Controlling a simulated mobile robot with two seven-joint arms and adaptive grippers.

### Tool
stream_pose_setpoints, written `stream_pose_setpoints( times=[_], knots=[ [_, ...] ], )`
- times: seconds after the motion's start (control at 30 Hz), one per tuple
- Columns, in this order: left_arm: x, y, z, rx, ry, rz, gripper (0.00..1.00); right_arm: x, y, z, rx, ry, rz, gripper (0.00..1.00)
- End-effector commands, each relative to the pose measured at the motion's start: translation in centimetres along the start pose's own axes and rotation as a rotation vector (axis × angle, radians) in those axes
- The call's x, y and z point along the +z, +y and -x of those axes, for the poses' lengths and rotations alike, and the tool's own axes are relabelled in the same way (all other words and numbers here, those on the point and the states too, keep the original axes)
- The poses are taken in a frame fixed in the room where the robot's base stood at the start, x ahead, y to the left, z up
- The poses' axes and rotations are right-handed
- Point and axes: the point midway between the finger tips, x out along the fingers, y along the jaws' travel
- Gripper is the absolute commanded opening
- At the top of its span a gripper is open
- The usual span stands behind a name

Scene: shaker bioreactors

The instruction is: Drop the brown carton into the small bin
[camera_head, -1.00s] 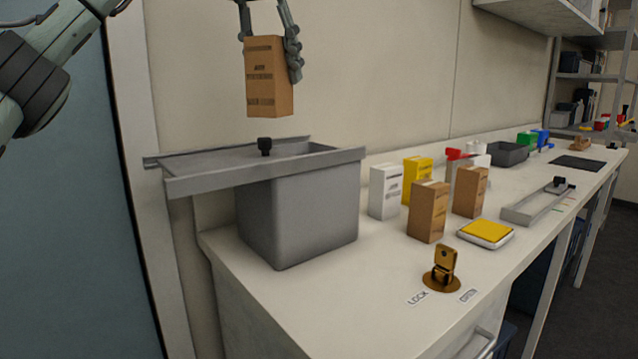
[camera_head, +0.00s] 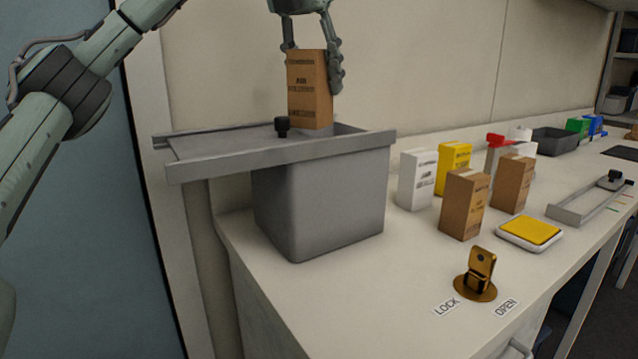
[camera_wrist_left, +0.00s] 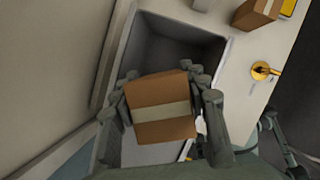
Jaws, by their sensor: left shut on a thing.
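A brown carton (camera_head: 309,92) is held upright in my left gripper (camera_head: 312,62), which is shut on its upper part. The carton is above the small grey bin (camera_head: 320,205), its lower end near the height of the rim. In the left wrist view the carton (camera_wrist_left: 162,108) sits between the fingers (camera_wrist_left: 165,95), with the bin's open cavity (camera_wrist_left: 172,52) beside and beyond it. A sliding lid (camera_head: 225,147) with a black knob (camera_head: 282,126) is pushed left, leaving the right part of the bin open.
Two more brown cartons (camera_head: 464,203) (camera_head: 513,184), a white carton (camera_head: 416,179) and a yellow carton (camera_head: 453,168) stand right of the bin. A yellow-topped scale (camera_head: 530,231) and a brass latch (camera_head: 480,270) marked LOCK and OPEN are nearer. A wall stands close behind the bin.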

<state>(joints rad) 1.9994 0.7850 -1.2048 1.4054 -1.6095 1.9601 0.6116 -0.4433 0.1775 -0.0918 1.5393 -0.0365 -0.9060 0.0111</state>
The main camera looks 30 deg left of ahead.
Motion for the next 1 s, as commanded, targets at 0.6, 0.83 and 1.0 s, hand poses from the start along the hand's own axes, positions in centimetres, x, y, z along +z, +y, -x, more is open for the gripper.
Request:
stream_pose_setpoints(
  times=[0.6, 0.83, 1.0],
  knots=[
    [-0.1, 0.0, -0.1, -0.001, -0.001, 0.000, 0.68, -1.0, 0.2, 0.1, 0.002, 0.015, -0.001, 0.40],
    [-0.1, 0.0, 0.1, 0.000, -0.001, 0.000, 0.68, -0.3, 0.2, 0.1, 0.003, 0.005, 0.002, 0.40],
    [0.0, -0.1, 2.2, -0.002, -0.004, 0.000, 0.68, -0.4, 0.2, 0.1, 0.002, 0.007, 0.001, 0.40]
  ],
)
